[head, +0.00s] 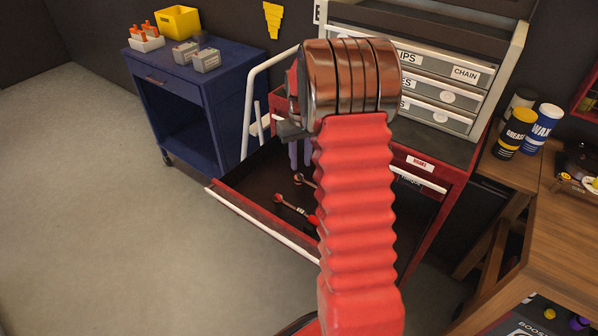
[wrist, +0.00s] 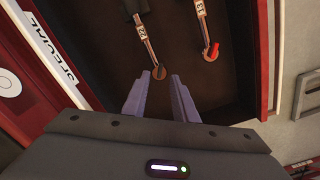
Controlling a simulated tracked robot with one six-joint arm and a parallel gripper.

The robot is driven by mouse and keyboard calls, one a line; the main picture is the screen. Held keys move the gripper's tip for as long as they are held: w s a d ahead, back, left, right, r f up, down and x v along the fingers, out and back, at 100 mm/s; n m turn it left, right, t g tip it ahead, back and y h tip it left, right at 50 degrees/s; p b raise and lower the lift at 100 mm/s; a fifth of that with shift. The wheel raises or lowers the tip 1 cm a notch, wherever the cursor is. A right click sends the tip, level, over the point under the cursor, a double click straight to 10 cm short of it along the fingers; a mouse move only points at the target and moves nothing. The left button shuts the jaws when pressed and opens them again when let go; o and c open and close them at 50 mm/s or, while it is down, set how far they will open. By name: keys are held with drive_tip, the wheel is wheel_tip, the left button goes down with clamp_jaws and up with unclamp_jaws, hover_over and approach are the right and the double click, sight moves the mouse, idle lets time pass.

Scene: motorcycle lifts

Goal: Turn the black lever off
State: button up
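I cannot make out a black lever for certain in either view. My gripper (head: 300,165) points down over the open drawer (head: 262,222) of a red tool cabinet. My red arm hides the middle of the drawer in the head view.
A blue cart (head: 175,95) with a yellow bin (head: 178,22) stands back left. Grey labelled drawers (head: 440,85) sit on the cabinet. A wooden bench (head: 560,235) at right holds cans (head: 515,133) and a partly cut-off dark object (head: 578,160). The floor at left is clear.

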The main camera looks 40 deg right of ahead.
sight(300, 176)
drive_tip(key=shift+f, duration=2.55)
drive_tip(key=shift+c, duration=0.2)
clamp_jaws()
